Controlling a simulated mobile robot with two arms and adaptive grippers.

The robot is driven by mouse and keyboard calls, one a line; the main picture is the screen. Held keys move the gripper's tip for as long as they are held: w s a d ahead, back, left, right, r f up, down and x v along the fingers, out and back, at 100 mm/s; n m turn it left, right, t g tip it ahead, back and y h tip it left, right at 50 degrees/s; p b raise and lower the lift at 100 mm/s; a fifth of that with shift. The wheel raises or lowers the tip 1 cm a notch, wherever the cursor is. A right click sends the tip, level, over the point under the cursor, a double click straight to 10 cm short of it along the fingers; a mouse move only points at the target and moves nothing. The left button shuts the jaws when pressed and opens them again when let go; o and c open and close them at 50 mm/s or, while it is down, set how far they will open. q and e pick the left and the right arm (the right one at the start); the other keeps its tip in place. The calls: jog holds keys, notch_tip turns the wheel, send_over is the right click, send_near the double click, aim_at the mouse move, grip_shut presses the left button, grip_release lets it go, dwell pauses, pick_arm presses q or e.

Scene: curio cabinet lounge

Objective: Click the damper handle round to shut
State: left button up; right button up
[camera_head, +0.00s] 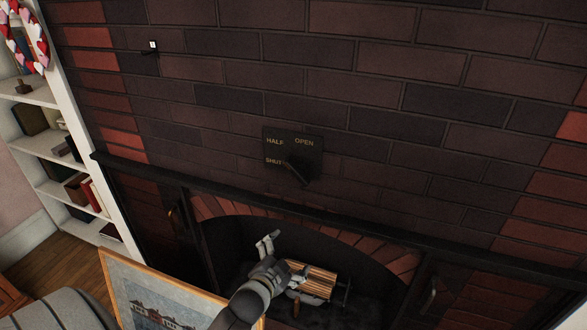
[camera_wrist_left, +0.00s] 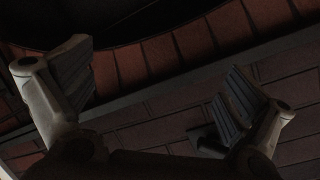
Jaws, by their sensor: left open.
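The damper plate (camera_head: 313,146) is a dark square on the brick wall above the fireplace, lettered HALF, OPEN and SHUT. Its dark handle (camera_head: 298,173) slants across the lower part of the plate. I cannot tell for certain which word it points at. My left gripper (camera_head: 284,257) is open and empty, below the plate and in front of the fireplace opening, apart from the handle. In the left wrist view its two fingers (camera_wrist_left: 155,88) stand wide apart, with brick and a dark ledge beyond. A dark shape by the right finger is too dim to identify. My right gripper is not in view.
A dark mantel ledge (camera_head: 360,225) runs below the plate. Logs (camera_head: 318,283) lie in the firebox behind my gripper. A framed picture (camera_head: 150,290) leans at the lower left. A white bookcase (camera_head: 45,145) stands at the left. The wall around the plate is clear.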

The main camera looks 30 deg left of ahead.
pick_arm(q)
notch_tip(320, 180, up, 13)
jog(key=a+t+y, duration=0.1)
jog(key=t, duration=0.3)
send_near(295, 174)
jog(key=shift+m, duration=0.4)
jog(key=p+x, duration=0.2)
jog(key=x, duration=0.7)
jog(key=shift+w, duration=0.25)
jog(key=shift+w+a+f, duration=0.1)
jog(key=shift+w+a, duration=0.1)
jog(key=shift+w, duration=0.5)
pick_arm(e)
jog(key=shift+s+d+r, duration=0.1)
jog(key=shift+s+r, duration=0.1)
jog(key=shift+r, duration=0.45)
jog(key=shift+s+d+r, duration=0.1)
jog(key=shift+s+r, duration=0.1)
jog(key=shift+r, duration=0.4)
pick_arm(q)
jog(key=c, duration=0.9)
jog(key=shift+c, duration=0.4)
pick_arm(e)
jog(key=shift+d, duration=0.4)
